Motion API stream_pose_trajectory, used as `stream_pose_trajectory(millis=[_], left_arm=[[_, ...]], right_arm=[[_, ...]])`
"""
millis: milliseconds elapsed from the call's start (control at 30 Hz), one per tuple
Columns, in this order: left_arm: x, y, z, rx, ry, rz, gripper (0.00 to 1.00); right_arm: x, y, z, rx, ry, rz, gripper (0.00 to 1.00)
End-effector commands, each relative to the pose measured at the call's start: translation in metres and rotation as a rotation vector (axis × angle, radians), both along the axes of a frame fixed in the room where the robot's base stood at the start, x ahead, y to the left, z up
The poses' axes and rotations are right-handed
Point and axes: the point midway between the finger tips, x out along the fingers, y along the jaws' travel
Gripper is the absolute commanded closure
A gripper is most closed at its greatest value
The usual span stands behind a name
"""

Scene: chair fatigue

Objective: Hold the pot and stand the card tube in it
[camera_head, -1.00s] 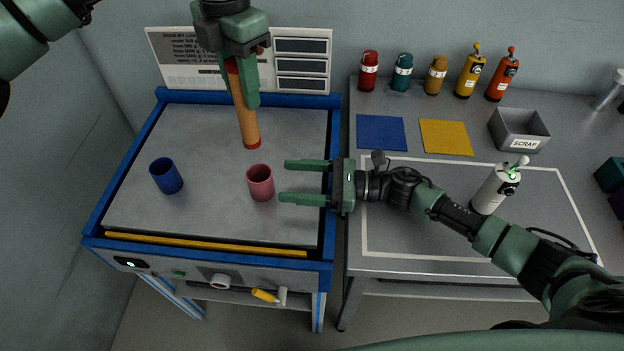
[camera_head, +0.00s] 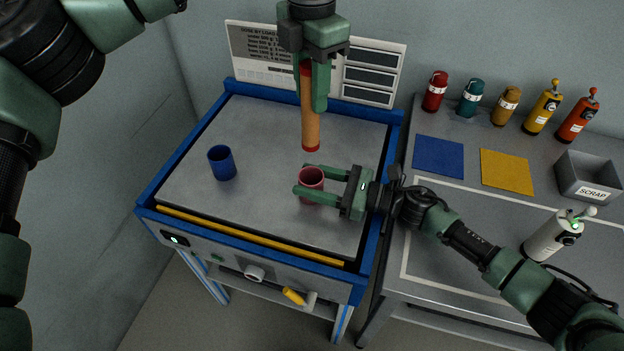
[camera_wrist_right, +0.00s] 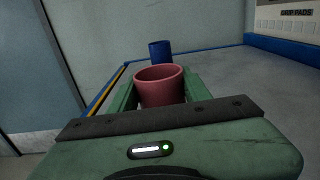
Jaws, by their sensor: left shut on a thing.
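The card tube (camera_head: 311,125), orange-brown with red ends, hangs upright from my left gripper (camera_head: 313,96), which is shut on its upper part. Its lower end shows just above and behind the pink pot (camera_head: 311,180) in the head view; the height gap is hard to judge. The pink pot stands upright on the grey bench top, its open mouth up. My right gripper (camera_head: 312,184) is open, with one finger on each side of the pot. The right wrist view shows the pot (camera_wrist_right: 160,88) between the fingers; contact cannot be told.
A blue pot (camera_head: 222,163) stands to the left on the same grey top, which has a raised blue rim (camera_head: 180,165) and a yellow strip (camera_head: 250,238) in front. A side table holds several bottles, a blue mat (camera_head: 438,156), a yellow mat (camera_head: 507,171) and a scrap bin (camera_head: 588,178).

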Motion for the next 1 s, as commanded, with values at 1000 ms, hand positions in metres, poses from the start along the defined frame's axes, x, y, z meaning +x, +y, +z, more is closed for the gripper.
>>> stream_pose_trajectory(millis=[1000], left_arm=[[0.000, 0.000, -0.058, 0.000, 0.001, 0.000, 1.00]], right_arm=[[0.000, 0.000, -0.001, -0.001, 0.001, -0.001, 0.94]])
